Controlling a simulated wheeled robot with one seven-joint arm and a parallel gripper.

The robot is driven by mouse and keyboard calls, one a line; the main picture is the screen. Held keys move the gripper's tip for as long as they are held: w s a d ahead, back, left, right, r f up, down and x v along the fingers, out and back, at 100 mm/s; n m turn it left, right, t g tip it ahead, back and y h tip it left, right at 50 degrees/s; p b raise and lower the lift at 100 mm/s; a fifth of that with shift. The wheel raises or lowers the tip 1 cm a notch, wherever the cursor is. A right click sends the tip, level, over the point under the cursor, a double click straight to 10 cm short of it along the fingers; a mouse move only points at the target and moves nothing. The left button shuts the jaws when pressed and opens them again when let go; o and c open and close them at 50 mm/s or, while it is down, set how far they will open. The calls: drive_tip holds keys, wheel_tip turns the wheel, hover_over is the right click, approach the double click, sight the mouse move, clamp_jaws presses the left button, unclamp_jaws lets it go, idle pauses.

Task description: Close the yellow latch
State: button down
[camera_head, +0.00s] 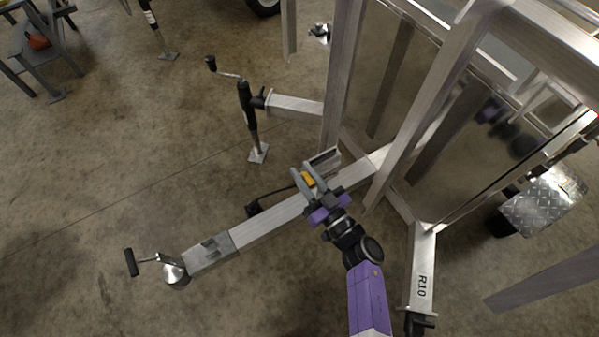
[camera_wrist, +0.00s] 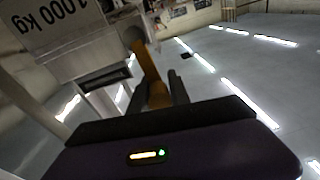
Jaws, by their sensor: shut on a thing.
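The yellow latch (camera_head: 308,179) shows as a small yellow piece between the fingers of my gripper (camera_head: 306,182), above the trailer's drawbar. In the wrist view the latch (camera_wrist: 147,62) is an orange-yellow bar. It runs up from between the dark fingers of my gripper (camera_wrist: 158,92) to a round end beside a metal box (camera_wrist: 85,60). My gripper is shut on the lower end of the latch. The fingers hide part of it.
The aluminium drawbar (camera_head: 270,220) runs under my gripper to a coupling with a black handle (camera_head: 131,262). Upright frame posts (camera_head: 345,80) stand close behind and to the right. A jack stand (camera_head: 250,120) is further back.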

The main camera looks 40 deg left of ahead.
sight(315, 185)
drive_tip(key=shift+w+d+m, duration=0.15)
drive_tip(key=shift+w+m, duration=0.15)
drive_tip(key=shift+m, duration=0.2)
drive_tip(key=c, duration=1.2)
unclamp_jaws()
drive_tip(key=shift+c, duration=0.2)
drive_tip(key=p+v, duration=0.1)
drive_tip(key=v, duration=0.5)
drive_tip(key=shift+d+p, duration=0.25)
drive_tip(key=shift+p, duration=0.05)
drive_tip(key=shift+s+d+f, duration=0.15)
drive_tip(key=shift+s+d, duration=0.2)
drive_tip(key=shift+d, duration=0.25)
drive_tip(key=shift+s+d, duration=0.1)
